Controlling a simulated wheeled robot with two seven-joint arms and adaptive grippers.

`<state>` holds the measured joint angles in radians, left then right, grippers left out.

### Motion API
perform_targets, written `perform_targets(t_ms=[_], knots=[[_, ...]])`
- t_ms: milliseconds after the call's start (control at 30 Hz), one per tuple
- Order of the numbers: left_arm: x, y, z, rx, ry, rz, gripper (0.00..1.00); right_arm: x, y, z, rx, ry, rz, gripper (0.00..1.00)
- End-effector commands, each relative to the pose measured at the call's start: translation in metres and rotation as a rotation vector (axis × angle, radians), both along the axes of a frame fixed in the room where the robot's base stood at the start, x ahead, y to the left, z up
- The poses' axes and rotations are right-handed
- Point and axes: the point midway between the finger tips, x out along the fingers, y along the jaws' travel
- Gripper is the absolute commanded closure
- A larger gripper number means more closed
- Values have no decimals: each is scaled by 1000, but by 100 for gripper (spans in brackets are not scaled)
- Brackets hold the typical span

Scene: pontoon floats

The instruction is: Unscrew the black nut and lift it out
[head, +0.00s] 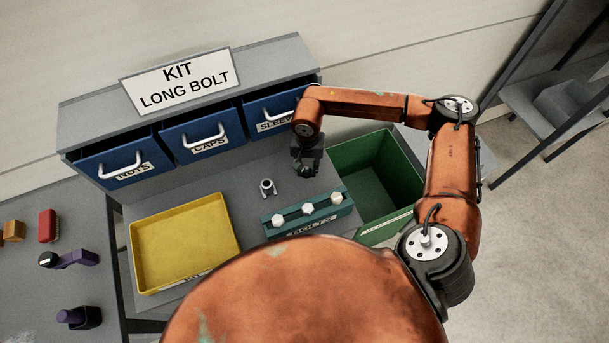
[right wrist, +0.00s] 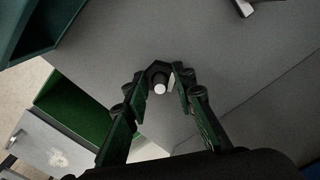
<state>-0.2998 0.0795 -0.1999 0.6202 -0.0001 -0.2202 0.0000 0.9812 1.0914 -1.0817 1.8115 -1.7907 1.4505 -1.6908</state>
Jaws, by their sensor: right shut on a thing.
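The black nut (right wrist: 156,67) shows in the right wrist view between the fingertips of my right gripper (right wrist: 161,76). A pale round pin or bolt end (right wrist: 160,88) shows at the nut's middle. The fingers are shut on the nut from both sides. In the head view my right gripper (head: 306,170) points down over the grey bench, just behind the green bolt rack, and the nut cannot be told apart from the dark fingers there. How far the nut is threaded on cannot be seen. My left gripper is not in view.
The green rack (head: 330,215) holds several white-headed bolts. A small grey fitting (head: 267,187) stands left of the gripper. A yellow tray (head: 187,240) lies at left, a green bin (head: 357,160) at right. Blue drawers (head: 202,138) line the back.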

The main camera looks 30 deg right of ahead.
Motion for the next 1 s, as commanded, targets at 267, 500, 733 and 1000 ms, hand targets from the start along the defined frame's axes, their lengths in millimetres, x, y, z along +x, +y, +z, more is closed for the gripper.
perform_targets(t_ms=[267, 500, 733, 1000], knots=[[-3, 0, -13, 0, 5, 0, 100, 1, 0, 1, 0, -2, 154, 97], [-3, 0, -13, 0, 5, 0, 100, 1, 0, 1, 0, -2, 161, 97], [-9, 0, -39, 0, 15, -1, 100, 2, -1, -4, -2, -2, 411, 97], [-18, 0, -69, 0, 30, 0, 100, 2, -1, -4, -2, -1, 788, 97]])
